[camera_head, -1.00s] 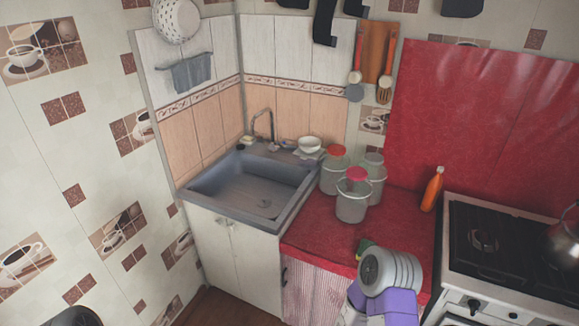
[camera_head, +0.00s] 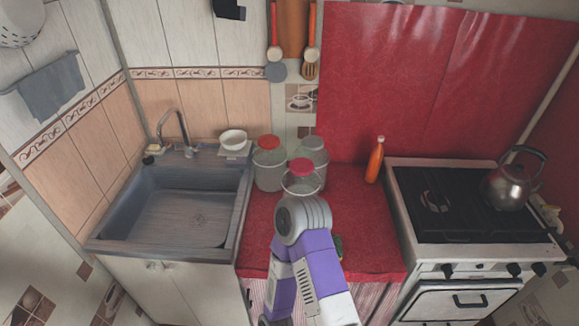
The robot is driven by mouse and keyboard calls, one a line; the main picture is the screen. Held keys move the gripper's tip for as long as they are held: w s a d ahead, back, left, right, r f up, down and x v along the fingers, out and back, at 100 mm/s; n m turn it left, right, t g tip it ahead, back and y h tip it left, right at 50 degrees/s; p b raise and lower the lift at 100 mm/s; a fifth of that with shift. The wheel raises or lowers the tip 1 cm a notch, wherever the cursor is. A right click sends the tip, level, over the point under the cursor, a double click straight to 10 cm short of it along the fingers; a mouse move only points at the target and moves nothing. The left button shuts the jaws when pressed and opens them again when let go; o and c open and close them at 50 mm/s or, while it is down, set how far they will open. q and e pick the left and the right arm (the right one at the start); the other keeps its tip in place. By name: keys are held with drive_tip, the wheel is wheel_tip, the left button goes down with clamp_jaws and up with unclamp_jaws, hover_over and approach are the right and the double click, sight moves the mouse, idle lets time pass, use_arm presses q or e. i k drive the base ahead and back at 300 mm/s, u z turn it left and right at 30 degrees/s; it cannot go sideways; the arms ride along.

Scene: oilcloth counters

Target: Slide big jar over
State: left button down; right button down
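Several glass jars stand close together at the back left of the red counter (camera_head: 365,225). One jar (camera_head: 268,168) has a red lid and stands beside the sink. A jar with a pinkish-red lid (camera_head: 302,178) stands in front, its lower part hidden by my arm. A jar with a pale lid (camera_head: 316,150) stands behind it. I cannot tell for certain which is the biggest. One of my arms reaches up over the counter's front edge, its rounded grey joint in front of the jars. No gripper fingers show in the view.
A grey sink (camera_head: 180,210) lies left of the jars, with a white bowl (camera_head: 233,138) at its back corner. An orange bottle (camera_head: 375,160) stands at the right. A stove (camera_head: 470,250) with a kettle (camera_head: 514,182) is farther right. Counter between bottle and arm is clear.

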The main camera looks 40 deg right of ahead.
sight(293, 186)
drive_tip(key=z, duration=0.65)
drive_tip(key=i, duration=0.65)
drive_tip(key=z, duration=0.65)
